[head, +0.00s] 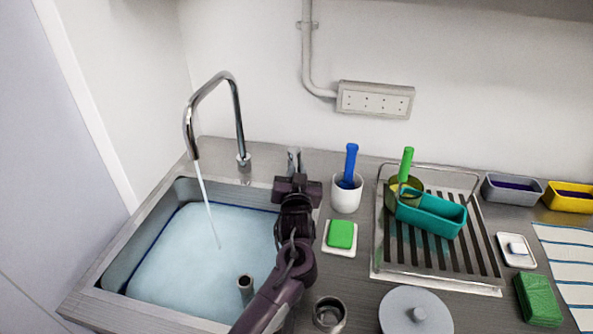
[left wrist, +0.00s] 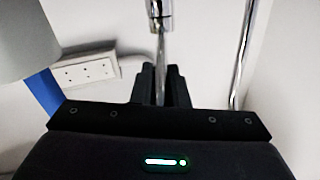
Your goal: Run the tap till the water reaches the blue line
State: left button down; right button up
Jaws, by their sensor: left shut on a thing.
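The chrome tap (head: 236,115) stands behind the sink, and a thin stream of water (head: 207,205) falls from its spout. The sink (head: 112,270) holds a broad pool of pale blue water (head: 190,265). The dark blue line (head: 192,204) shows along the back and left walls, right at the water's edge; I cannot make out a gap between them. My left gripper (head: 294,178) is shut on the upright metal tap lever (head: 293,156) at the sink's back right. The left wrist view shows the lever (left wrist: 160,75) between the dark fingers. My right gripper is not in view.
A grey standpipe (head: 245,285) rises from the water. Right of my arm are a white cup with a blue-handled tool (head: 346,195), a green sponge (head: 341,234) and a drying rack (head: 440,278) with a teal tub. A round lid (head: 415,312) lies in front.

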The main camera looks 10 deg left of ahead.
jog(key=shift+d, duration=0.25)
pick_arm(q)
jog(key=shift+a, duration=0.2)
jog(key=a+m+h, duration=0.1)
jog(key=m+h, duration=0.1)
jog(key=h, duration=0.1)
jog(key=a+m+h+p, duration=0.1)
jog(key=shift+s+a+h, duration=0.25)
jog(key=shift+a+h, duration=0.1)
jog(key=shift+h, duration=0.05)
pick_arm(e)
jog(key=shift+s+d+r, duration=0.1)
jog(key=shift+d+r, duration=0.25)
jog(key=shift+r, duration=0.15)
pick_arm(q)
jog(key=c, duration=1.4)
grip_release()
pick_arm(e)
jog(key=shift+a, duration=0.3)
